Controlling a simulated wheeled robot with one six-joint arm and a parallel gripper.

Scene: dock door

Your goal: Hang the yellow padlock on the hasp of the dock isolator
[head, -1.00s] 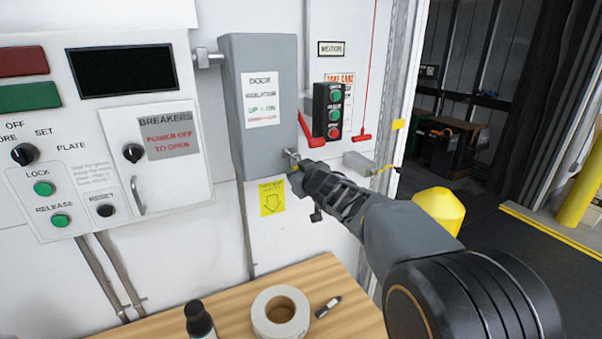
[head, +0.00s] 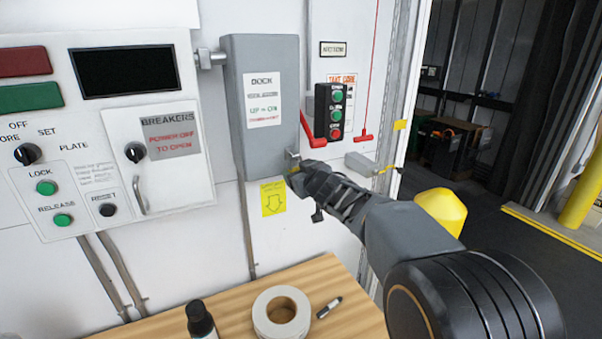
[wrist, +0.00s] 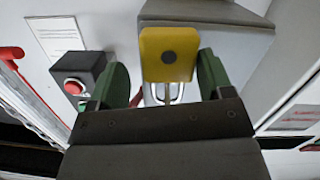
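The yellow padlock (wrist: 168,53) is between the two green fingertips of my gripper (wrist: 163,78) in the wrist view. A narrow gap shows between the padlock and the fingers, so my gripper looks open around it. A silver loop (wrist: 168,97) shows just below the padlock body there; whether the shackle passes through the hasp I cannot tell. In the head view my gripper (head: 299,176) is at the small metal hasp (head: 292,157) at the lower right corner of the grey dock isolator (head: 262,110). Only a sliver of yellow shows there; my gripper hides most of the padlock.
A black push-button box (head: 333,112) and a red lever (head: 313,130) are just right of the isolator. A yellow arrow label (head: 272,198) is below it.

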